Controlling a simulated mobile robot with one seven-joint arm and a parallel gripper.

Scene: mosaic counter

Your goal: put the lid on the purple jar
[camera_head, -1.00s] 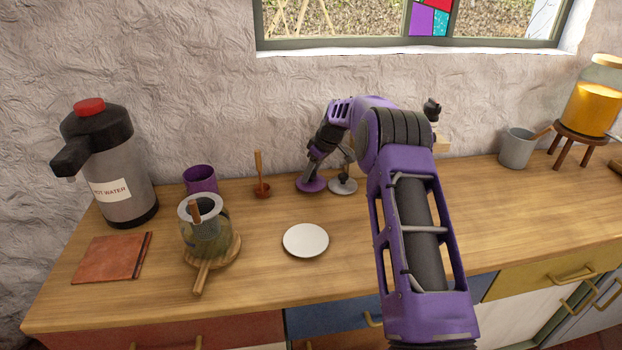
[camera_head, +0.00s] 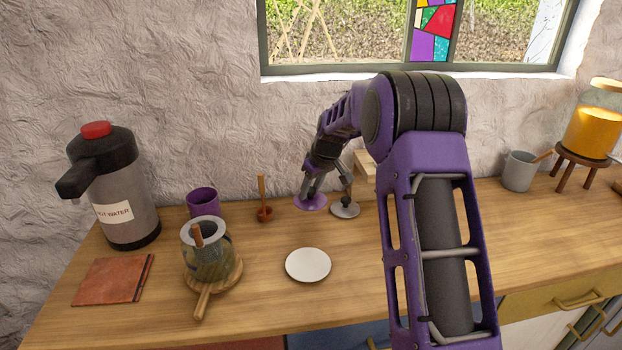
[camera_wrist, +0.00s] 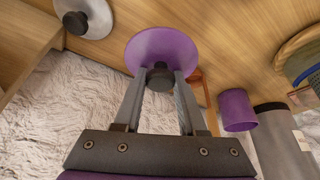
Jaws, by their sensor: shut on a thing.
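The purple lid (camera_head: 304,204) is a flat disc with a dark knob, near the back of the counter. My gripper (camera_head: 313,190) is above it with the fingers shut on the knob. The wrist view shows the fingertips (camera_wrist: 160,80) on either side of the dark knob, with the lid (camera_wrist: 160,46) beyond. I cannot tell surely whether the lid touches the counter or hangs just above it.
A grey lid (camera_head: 345,210) lies just right of the purple lid. A small brown pot with an upright stick (camera_head: 264,213) stands between lid and jar. A white plate (camera_head: 308,265) lies in front.

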